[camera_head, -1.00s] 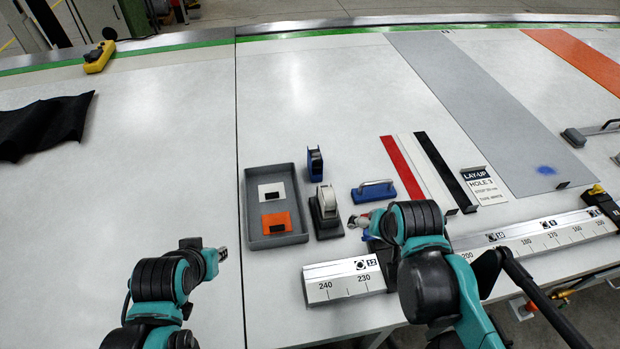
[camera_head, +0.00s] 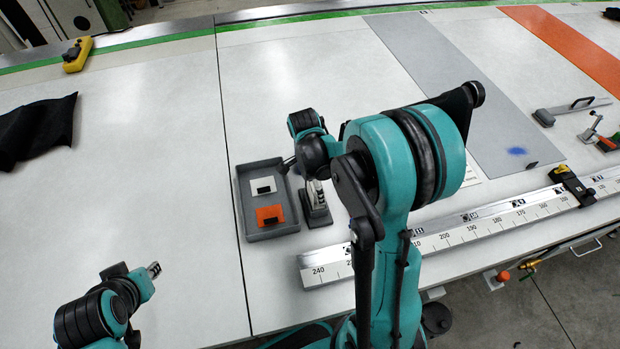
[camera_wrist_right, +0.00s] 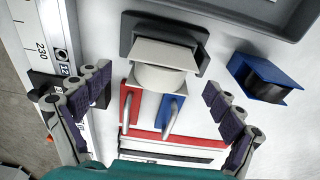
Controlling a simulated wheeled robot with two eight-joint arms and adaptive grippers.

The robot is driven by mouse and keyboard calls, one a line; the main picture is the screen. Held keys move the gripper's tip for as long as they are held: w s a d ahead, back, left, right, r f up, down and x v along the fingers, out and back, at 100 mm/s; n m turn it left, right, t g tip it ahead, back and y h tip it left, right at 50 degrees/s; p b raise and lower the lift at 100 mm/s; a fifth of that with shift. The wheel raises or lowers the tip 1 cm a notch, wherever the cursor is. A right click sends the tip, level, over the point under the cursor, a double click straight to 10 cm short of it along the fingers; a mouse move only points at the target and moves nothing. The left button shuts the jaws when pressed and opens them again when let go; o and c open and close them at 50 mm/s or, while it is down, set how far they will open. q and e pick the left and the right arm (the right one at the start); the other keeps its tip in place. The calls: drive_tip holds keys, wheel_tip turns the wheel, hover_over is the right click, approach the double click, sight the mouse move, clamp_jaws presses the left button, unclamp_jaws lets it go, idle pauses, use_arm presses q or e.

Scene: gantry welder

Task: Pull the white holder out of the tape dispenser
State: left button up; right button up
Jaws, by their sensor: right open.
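The tape dispenser (camera_head: 318,216) has a dark grey base and stands right of a grey tray in the head view, partly hidden by my right arm. The right wrist view shows its dark frame (camera_wrist_right: 128,38). The white holder (camera_wrist_right: 166,55) sits in it, with a rounded white part below its flat face. My right gripper (camera_wrist_right: 157,90) is open, its two purple-padded fingers spread wide on either side of the holder and apart from it. My left gripper (camera_head: 154,270) is over the left part of the table, away from the dispenser; its jaw opening is too small to judge.
The grey tray (camera_head: 240,210) holds a white card (camera_head: 263,186) and an orange card (camera_head: 270,215). A blue dispenser (camera_wrist_right: 265,80) stands beside the grey one. Red (camera_wrist_right: 130,108) and blue (camera_wrist_right: 172,113) handled tools lie nearby. A ruler rail (camera_head: 330,270) runs along the front.

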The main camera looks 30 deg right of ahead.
drive_tip(key=f, duration=0.3)
drive_tip(key=f+b, duration=0.1)
drive_tip(key=f, duration=0.1)
drive_tip(key=shift+d+f, duration=0.1)
drive_tip(key=shift+d, duration=0.2)
drive_tip(key=c, duration=1.4)
drive_tip(key=shift+r, duration=0.2)
drive_tip(key=shift+r+p, duration=2.2)
drive_tip(key=shift+r, duration=0.9)
